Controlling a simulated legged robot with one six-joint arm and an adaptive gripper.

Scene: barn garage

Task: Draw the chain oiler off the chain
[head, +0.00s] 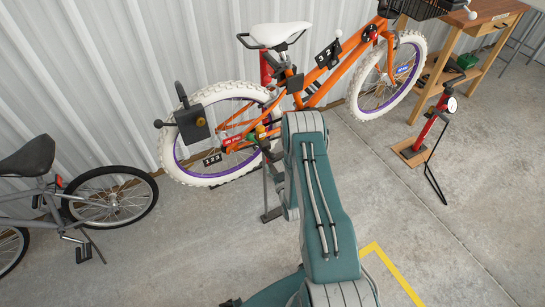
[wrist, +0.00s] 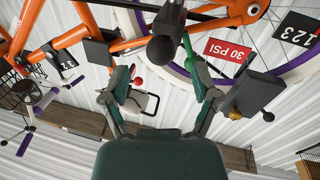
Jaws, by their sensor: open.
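The orange bike (head: 318,90) stands against the corrugated wall, its white rear tyre (head: 170,160) at left. A small green and yellow item (head: 262,130), probably the chain oiler, shows by its drivetrain in the head view. A green part (wrist: 188,52) shows in the wrist view, beside a black round-ended part (wrist: 164,46) and close to my right-hand finger. My gripper (wrist: 161,82) is open, fingers spread below the bike frame in the picture. Nothing is clearly between the pads. My arm hides much of the gripper in the head view, and the chain itself is hard to make out.
A black box (head: 192,122) hangs by the rear wheel. A red "30 PSI" tag (wrist: 228,50) and a "123" plate (wrist: 297,28) are near the gripper. A grey bike (head: 60,200) is at left, a red floor pump (head: 430,125) and workbench (head: 480,25) at right.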

